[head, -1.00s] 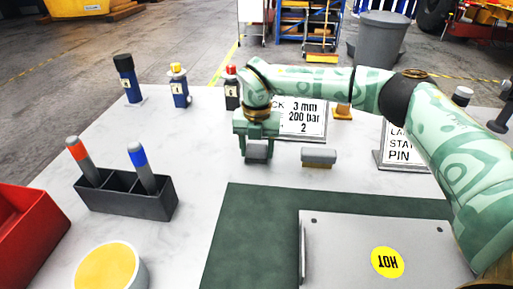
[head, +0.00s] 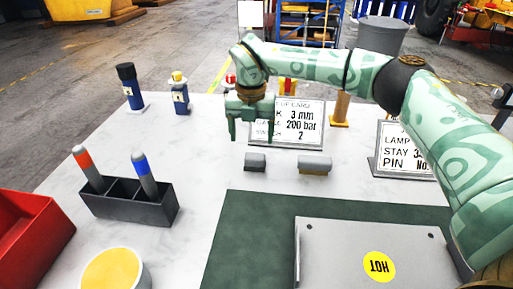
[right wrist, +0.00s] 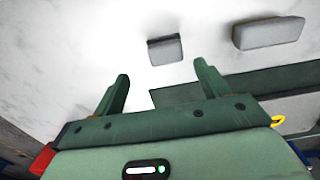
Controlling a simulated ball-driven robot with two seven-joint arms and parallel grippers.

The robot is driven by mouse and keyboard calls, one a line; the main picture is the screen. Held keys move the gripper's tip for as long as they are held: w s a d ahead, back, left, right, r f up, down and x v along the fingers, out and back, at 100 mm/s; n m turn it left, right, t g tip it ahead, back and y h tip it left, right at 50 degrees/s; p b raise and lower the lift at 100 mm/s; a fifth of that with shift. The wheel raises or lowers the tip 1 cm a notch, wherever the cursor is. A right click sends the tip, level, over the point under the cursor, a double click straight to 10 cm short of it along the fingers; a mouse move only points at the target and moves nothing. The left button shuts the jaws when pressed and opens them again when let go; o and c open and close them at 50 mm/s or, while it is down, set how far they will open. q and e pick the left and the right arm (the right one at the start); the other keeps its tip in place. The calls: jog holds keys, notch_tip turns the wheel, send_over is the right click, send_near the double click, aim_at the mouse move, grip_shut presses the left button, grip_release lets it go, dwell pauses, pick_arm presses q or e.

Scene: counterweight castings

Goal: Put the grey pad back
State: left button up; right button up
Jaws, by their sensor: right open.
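A small grey pad (head: 256,162) lies on the white table in the head view, and it also shows in the right wrist view (right wrist: 166,50). A longer grey block (head: 315,163) with a tan underside lies just right of it, apart from it; it shows in the right wrist view too (right wrist: 268,33). I cannot tell for sure which one the task means. My right gripper (head: 251,138) is open and empty above the small pad, fingers pointing down. Its two green fingers also show in the right wrist view (right wrist: 162,72), apart from both blocks. My left gripper is not in view.
Sign cards (head: 299,125) (head: 404,150) stand behind and to the right. A dark holder (head: 130,207) with two capped sticks, a red bin (head: 28,225) and a yellow-topped pot (head: 113,270) are left. A green mat (head: 245,230) bears a plate marked HOT (head: 335,265).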

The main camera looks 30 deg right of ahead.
aim_at(252, 154)
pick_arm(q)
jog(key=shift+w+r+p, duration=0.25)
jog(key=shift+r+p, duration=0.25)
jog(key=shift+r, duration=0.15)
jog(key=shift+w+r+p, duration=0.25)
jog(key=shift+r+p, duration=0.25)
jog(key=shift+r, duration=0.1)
pick_arm(e)
notch_tip(252, 154, up, 8)
jog(key=shift+r, duration=0.25)
